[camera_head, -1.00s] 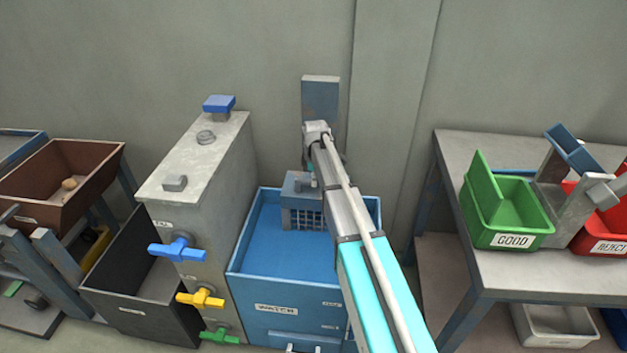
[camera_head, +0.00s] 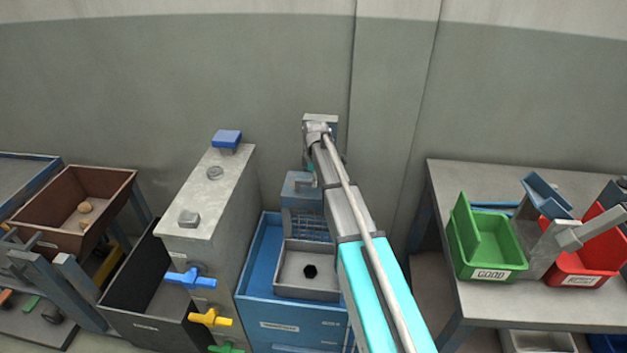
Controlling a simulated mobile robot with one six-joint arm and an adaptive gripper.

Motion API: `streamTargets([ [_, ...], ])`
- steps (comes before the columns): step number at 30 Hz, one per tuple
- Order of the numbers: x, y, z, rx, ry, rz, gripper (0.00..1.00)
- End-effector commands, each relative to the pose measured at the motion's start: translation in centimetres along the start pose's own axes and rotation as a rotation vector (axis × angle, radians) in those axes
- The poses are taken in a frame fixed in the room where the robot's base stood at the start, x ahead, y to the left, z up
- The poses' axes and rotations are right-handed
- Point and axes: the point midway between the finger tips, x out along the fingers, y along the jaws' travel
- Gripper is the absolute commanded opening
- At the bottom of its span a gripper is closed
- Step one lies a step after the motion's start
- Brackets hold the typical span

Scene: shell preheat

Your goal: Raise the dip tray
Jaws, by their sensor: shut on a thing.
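The dip tray (camera_head: 287,292) is a shallow grey tray with a dark, roughly six-sided piece (camera_head: 310,271) in it. It shows above the blue water tank (camera_head: 255,300), in front of a blue-grey block with a wire mesh (camera_head: 307,226). My arm reaches over the tank from the lower right and covers the tray's right side. My gripper (camera_head: 305,183) is mostly hidden behind my arm, at the top of the blue-grey block. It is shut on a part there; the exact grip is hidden.
A tall grey cabinet (camera_head: 217,190) with blue, yellow and green valve handles stands left of the tank. A dark bin (camera_head: 150,295) and a brown hopper (camera_head: 75,200) are farther left. A table (camera_head: 540,312) on the right bears green (camera_head: 485,245) and red (camera_head: 580,270) bins.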

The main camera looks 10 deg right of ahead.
Motion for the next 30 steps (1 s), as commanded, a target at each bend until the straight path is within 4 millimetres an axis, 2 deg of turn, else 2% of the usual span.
streamTargets([
  [1, -1.5, 0.4, 0.0, 0.001, 0.000, 0.009, 0.00],
  [3, -2.5, 0.4, 0.0, 0.002, -0.001, 0.009, 0.00],
  [15, -7.0, 0.4, 0.1, 0.002, -0.001, 0.009, 0.00],
  [21, -8.0, 0.4, 0.1, 0.002, -0.002, 0.009, 0.00],
  [30, -8.1, 0.5, 0.1, 0.003, -0.001, 0.009, 0.00],
])
